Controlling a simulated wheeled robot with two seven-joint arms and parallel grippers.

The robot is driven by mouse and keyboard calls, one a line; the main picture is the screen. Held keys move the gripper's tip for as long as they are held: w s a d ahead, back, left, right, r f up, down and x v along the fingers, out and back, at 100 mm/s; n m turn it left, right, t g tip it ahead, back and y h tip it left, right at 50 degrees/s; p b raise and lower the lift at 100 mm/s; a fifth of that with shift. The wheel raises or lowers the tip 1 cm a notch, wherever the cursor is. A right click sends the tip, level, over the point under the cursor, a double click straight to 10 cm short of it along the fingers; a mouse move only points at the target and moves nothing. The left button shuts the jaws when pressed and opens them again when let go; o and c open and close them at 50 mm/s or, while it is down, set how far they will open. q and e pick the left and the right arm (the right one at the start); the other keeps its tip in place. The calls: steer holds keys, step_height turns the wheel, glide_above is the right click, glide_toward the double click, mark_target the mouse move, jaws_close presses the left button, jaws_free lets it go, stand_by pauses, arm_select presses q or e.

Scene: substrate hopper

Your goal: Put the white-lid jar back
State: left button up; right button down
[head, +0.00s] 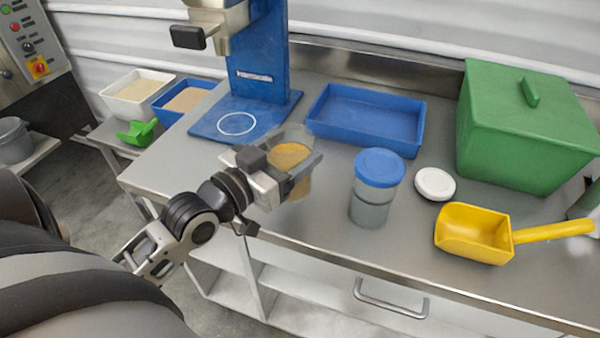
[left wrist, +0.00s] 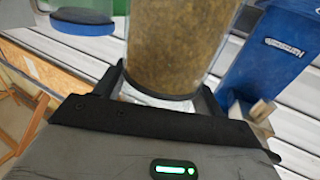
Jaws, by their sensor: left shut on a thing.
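My left gripper (head: 288,168) is shut around a clear jar (head: 289,150) with yellow-brown granules inside. The jar looks roughly upright and shows no lid on top. It is near the front of the bench, left of the blue-lid jar; I cannot tell whether its base touches the bench. The held jar fills the upper middle of the left wrist view (left wrist: 178,45), between the fingers. A white lid (head: 435,184) lies loose on the bench, right of the blue-lid jar (head: 371,205). My right gripper is not in view.
A blue stand (head: 262,55) with a white ring on its base is behind the held jar. A blue tray (head: 366,120), a green lidded box (head: 520,130) and a yellow scoop (head: 475,235) stand on the bench (head: 325,215). White and blue bins are at the left.

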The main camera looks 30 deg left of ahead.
arm_select(q)
steer(key=shift+w+d+f, duration=0.15)
steer(key=shift+w+f, duration=0.3)
steer(key=shift+f, duration=0.05)
steer(key=shift+w+d+f, duration=0.15)
steer(key=shift+w+f, duration=0.3)
steer(key=shift+f, duration=0.05)
steer(key=shift+w+d+f, duration=0.1)
steer(key=shift+f, duration=1.65)
steer(key=shift+f+b, duration=0.15)
steer(key=shift+b, duration=0.15)
steer(key=o, duration=1.2)
